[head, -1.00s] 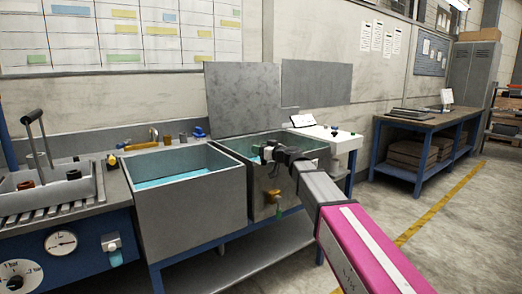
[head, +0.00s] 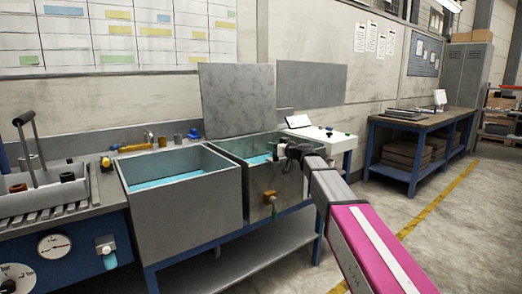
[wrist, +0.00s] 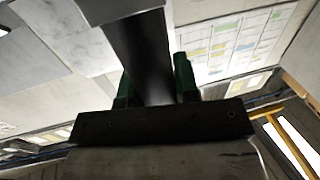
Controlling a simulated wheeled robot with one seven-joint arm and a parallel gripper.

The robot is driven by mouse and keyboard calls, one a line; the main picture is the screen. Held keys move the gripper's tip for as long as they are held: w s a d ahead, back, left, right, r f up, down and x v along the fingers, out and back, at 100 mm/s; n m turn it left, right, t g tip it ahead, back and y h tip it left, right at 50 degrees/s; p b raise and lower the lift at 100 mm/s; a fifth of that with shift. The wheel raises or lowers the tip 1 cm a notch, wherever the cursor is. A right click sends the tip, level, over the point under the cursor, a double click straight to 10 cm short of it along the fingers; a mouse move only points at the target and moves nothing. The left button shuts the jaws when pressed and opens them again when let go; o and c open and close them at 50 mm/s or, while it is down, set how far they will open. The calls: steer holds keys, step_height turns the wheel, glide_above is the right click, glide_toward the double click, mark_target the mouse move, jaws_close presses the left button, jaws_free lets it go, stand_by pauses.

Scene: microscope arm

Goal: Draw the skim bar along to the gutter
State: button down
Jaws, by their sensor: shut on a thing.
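My gripper (head: 281,150) is over the right-hand steel tank (head: 228,175), near its right part, in the head view. In the wrist view, my gripper's green-padded fingers (wrist: 154,82) stand on both sides of a dark, smooth bar, which I take for the skim bar (wrist: 142,45). The fingers are shut on it. In the head view the bar is small and mostly hidden by the gripper, so I cannot tell whether it touches the liquid (head: 259,160). I cannot make out the gutter clearly.
A left tank (head: 182,205) with blue liquid adjoins it. A brass tap (head: 270,198) sticks out of the right tank's front. Grey upright panels (head: 235,98) stand behind. A white-topped unit (head: 325,136) is at the right. Open floor lies right of the bench.

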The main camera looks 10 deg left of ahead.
steer(key=w+d, duration=2.1)
steer(key=w, duration=0.4)
steer(key=shift+w+d, duration=0.2)
steer(key=shift+d, duration=0.15)
steer(key=c, duration=0.8)
jaws_free()
steer(key=shift+c, duration=0.2)
steer(key=shift+s+d, duration=0.1)
steer(key=v, duration=1)
steer(key=shift+d, duration=0.25)
steer(key=shift+s+r, duration=0.1)
